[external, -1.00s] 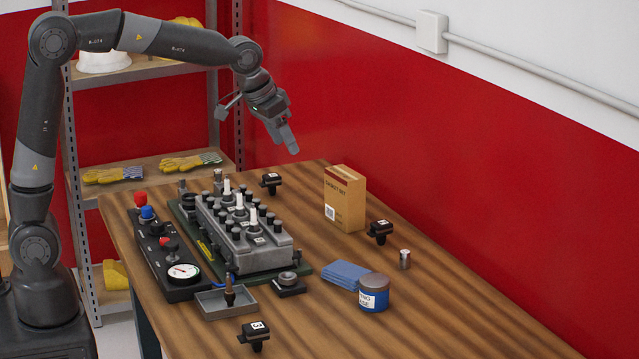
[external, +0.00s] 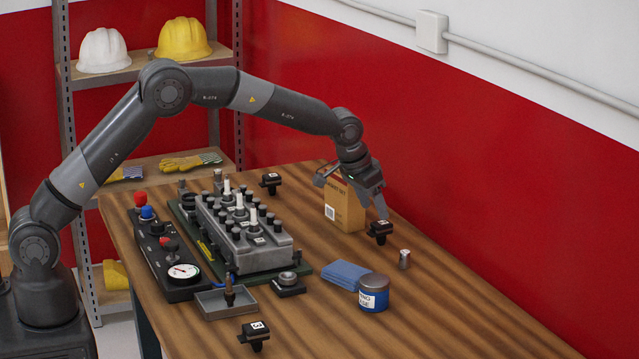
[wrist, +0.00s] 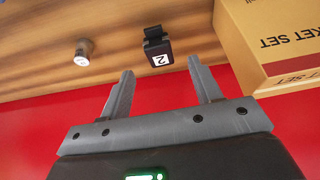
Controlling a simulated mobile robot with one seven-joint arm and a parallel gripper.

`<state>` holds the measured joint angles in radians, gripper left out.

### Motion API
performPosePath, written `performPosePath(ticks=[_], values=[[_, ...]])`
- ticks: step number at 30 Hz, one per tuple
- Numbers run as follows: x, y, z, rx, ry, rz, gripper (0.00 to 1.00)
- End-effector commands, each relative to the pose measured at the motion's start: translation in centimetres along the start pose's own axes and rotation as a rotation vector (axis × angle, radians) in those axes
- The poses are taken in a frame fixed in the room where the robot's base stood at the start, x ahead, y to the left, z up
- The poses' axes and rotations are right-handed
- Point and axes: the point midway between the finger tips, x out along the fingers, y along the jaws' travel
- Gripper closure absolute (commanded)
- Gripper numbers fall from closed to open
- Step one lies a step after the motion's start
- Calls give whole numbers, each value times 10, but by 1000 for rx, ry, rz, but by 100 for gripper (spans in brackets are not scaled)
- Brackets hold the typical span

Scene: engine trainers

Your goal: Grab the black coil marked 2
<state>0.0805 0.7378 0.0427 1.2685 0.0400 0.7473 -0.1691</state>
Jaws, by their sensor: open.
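The black coil marked 2 (wrist: 158,50) lies on the wooden table, its white label facing up in the wrist view. In the external view the same coil (external: 379,231) is right of the cardboard box. My gripper (wrist: 160,80) is open and empty, its two fingers spread with the coil beyond the gap between the tips. In the external view my gripper (external: 350,200) hangs just above and behind the coil, partly in front of the box. Two similar black coils stand elsewhere: one (external: 271,182) at the back and one (external: 254,333) at the front.
The cardboard box (external: 345,208) stands close beside the coil and gripper. A small metal cylinder (external: 404,259) is on the coil's other side. A blue cloth (external: 346,274) and a labelled jar (external: 374,293) lie nearer the front. The engine block (external: 245,232) fills the table's left. The red wall is behind.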

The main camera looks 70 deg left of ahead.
Motion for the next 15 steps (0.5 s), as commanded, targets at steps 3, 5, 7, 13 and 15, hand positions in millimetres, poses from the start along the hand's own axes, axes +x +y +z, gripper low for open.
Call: performPosePath(ticks=[3,5,7,13,15], values=[[19,0,0,0,-2,0,42],[26,0,0,0,-2,0,42],[30,0,0,0,-1,0,42],[48,0,0,0,-2,0,42],[58,1,-1,0,-3,0,42]])
